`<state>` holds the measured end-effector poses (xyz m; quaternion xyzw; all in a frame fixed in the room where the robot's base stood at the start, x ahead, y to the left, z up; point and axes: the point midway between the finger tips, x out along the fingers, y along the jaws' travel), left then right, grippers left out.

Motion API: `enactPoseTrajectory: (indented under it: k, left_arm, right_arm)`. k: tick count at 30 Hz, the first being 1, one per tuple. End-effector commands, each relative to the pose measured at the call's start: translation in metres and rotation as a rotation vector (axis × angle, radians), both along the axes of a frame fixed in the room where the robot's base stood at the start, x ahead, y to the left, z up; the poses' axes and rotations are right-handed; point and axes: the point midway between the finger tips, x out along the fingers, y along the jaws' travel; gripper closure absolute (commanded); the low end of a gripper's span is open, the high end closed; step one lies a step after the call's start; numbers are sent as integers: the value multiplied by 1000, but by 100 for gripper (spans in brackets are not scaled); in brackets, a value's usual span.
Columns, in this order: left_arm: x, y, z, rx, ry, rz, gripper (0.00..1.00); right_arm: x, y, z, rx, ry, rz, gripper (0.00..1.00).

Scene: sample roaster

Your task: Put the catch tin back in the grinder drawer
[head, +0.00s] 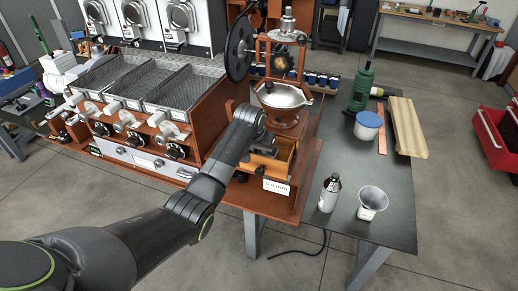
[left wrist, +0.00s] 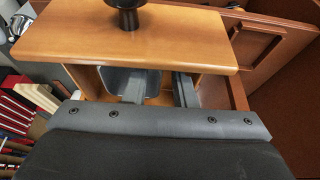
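The grinder (head: 284,94) stands on the right end of the reddish-brown roaster bench, with a metal bowl on top. Its light wooden drawer part (head: 285,157) shows below the bowl, partly hidden by my left arm. In the left wrist view a wooden panel (left wrist: 185,38) with a dark knob (left wrist: 126,14) spans the top. My left gripper (left wrist: 160,88) is just below this panel, its two grey fingers apart. A grey metal piece (left wrist: 112,78), possibly the catch tin, shows beside the left finger; I cannot tell whether they touch. My right gripper is not in view.
Wooden boards (head: 408,128) lie behind. The roaster trays (head: 145,82) are left of the grinder. A red tool chest (head: 494,140) stands far right.

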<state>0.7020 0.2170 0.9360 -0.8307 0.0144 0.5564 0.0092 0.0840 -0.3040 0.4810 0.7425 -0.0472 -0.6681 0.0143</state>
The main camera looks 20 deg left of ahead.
Motion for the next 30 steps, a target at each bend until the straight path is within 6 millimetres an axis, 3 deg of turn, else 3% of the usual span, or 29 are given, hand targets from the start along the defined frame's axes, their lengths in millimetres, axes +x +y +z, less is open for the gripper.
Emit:
enactPoseTrajectory:
  k: [8,24,30]
  left_arm:
    - [-6,0,19,-1,-3,0,76]
    - [-40,1,103,-1,-3,0,76]
    - [-45,2,113,0,-1,0,76]
  right_arm:
    - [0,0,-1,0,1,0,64]
    - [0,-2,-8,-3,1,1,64]
    - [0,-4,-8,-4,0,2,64]
